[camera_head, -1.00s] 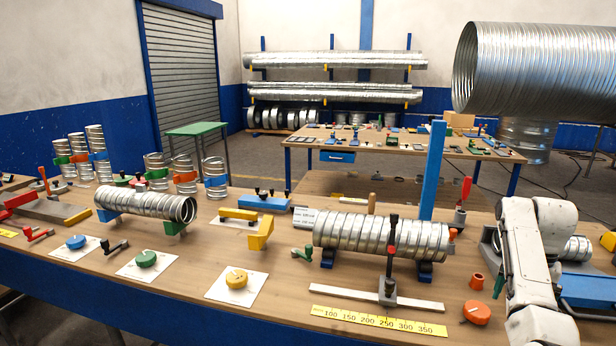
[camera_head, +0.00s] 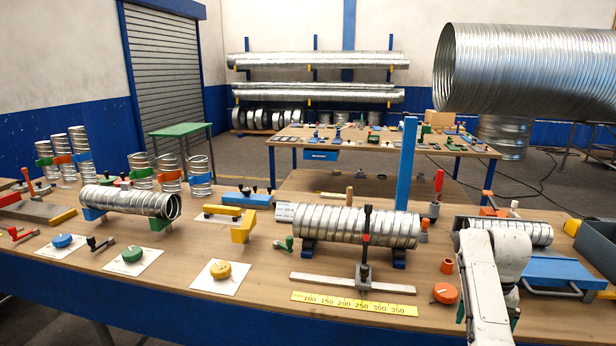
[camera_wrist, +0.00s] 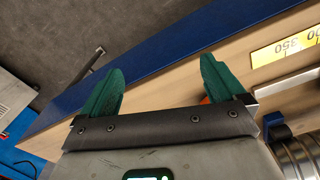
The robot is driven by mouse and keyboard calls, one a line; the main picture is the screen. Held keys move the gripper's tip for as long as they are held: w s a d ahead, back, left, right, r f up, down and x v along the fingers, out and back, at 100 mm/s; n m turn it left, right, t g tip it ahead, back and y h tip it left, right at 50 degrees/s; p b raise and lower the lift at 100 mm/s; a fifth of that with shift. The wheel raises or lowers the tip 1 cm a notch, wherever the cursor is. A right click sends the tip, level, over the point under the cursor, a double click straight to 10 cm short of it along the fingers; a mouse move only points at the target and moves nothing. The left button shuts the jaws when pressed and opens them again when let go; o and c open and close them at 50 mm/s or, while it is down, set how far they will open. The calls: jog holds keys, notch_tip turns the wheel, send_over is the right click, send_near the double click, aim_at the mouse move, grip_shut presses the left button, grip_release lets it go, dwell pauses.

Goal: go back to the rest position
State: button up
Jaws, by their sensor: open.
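My gripper shows in the wrist view (camera_wrist: 160,88) with its two green fingers spread wide and nothing between them. It hangs near the blue front edge of the workbench (camera_wrist: 150,60), with dark floor beyond. In the head view my white arm stands at the lower right, and the fingers are mostly hidden behind it or out of frame. The arm is in front of the bench's right part, right of the orange knob (camera_head: 445,293).
A spiral duct (camera_head: 360,224) lies on blue supports, with a clamp (camera_head: 366,265) in front. A yellow scale (camera_head: 353,304) lies near the bench edge. A blue fixture (camera_head: 550,272) stands right of my arm. A large duct (camera_head: 530,70) hangs at upper right.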

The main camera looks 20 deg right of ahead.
jog(key=s+a+f+n, duration=0.3)
jog(key=s+a+f, duration=0.2)
jog(key=a+f, duration=0.3)
jog(key=s+a+f+n, duration=0.2)
jog(key=s+a+f, duration=0.25)
jog(key=a, duration=0.65)
jog(key=s+a+n+t, duration=0.1)
jog(key=s+a+n, duration=0.4)
jog(key=s+a, duration=0.7)
jog(key=s, duration=0.4)
jog(key=shift+s+a, duration=0.25)
jog(key=shift+a, duration=0.05)
